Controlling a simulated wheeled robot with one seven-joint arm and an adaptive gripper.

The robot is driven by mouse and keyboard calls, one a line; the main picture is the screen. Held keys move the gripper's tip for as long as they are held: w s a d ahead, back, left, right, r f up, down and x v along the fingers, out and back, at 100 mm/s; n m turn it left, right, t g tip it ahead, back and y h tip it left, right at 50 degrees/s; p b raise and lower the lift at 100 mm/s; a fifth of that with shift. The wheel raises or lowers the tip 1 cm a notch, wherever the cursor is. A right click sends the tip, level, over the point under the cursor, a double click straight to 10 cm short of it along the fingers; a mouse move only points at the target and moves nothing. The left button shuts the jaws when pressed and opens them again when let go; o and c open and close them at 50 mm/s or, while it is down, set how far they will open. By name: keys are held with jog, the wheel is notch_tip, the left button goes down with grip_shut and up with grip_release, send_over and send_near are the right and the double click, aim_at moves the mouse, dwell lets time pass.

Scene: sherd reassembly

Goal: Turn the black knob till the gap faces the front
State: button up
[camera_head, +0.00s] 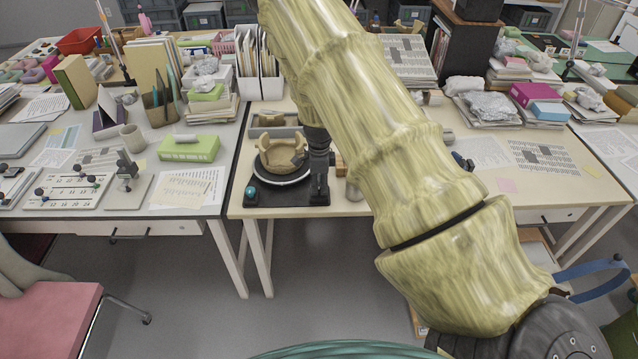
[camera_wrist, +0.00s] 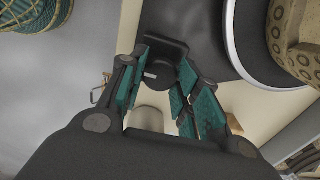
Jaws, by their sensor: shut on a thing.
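A tan pot with an uneven, broken rim (camera_head: 277,158) sits on a round turntable with a pale edge (camera_head: 283,181), on a black base (camera_head: 290,199). I cannot tell clearly which way its gap faces. In the wrist view the patterned pot (camera_wrist: 292,42) shows at the upper right. My gripper (camera_head: 319,178) points down at the base's right side, beside the turntable. In the wrist view its teal-padded fingers (camera_wrist: 160,92) are closed around the black knob (camera_wrist: 176,98). A short white mark shows near the knob. The knob is hidden in the head view.
A teal button (camera_head: 251,192) is at the base's front left corner. A grey tray (camera_head: 274,127) stands behind the turntable. My arm covers much of the table's right part. Papers (camera_head: 545,157) lie farther right.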

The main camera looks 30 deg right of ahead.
jog(key=shift+n, duration=0.4)
jog(key=n, duration=0.3)
jog(key=shift+n+b, duration=0.3)
jog(key=shift+b, duration=0.1)
jog(key=n, duration=0.4)
jog(key=shift+d+n+b, duration=0.1)
jog(key=shift+n+b, duration=0.2)
jog(key=n, duration=0.4)
jog(key=shift+b, duration=0.3)
jog(key=shift+n, duration=2.4)
jog(key=shift+r, duration=0.1)
jog(key=o, duration=1)
